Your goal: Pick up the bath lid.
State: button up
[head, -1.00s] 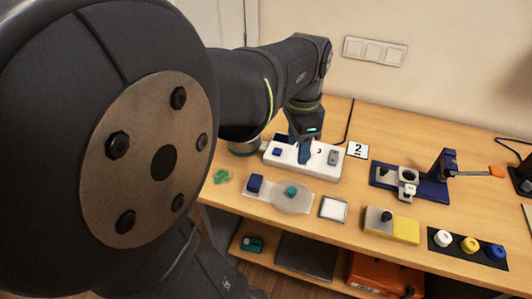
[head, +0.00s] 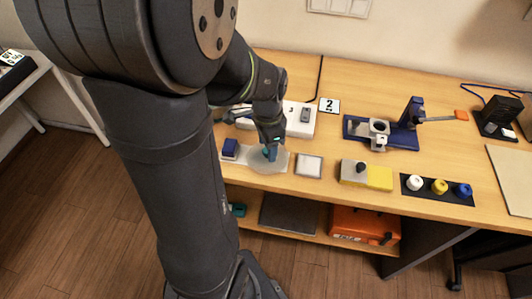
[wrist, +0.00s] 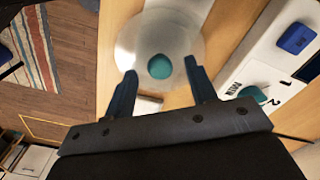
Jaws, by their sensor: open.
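The bath lid is a round translucent disc with a teal knob in its middle. In the head view the lid (head: 281,165) lies near the front of the bench, partly covered by my gripper (head: 270,153). In the wrist view the lid (wrist: 188,38) is ahead of my fingertips, with its teal knob (wrist: 160,66) between their lines and slightly beyond them. My gripper (wrist: 162,84) is open, with nothing between its blue fingers. I cannot tell how high the fingertips are above the knob.
A dark blue block (head: 230,148) stands left of the lid and a white square pad (head: 309,166) right of it. A long white strip (head: 300,122) lies behind. Further right are a grey-yellow block (head: 378,177) and a blue fixture (head: 402,138). The bench's front edge is close.

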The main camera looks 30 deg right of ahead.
jog(key=shift+f, duration=0.55)
jog(key=c, duration=1.1)
jog(key=shift+r, duration=0.1)
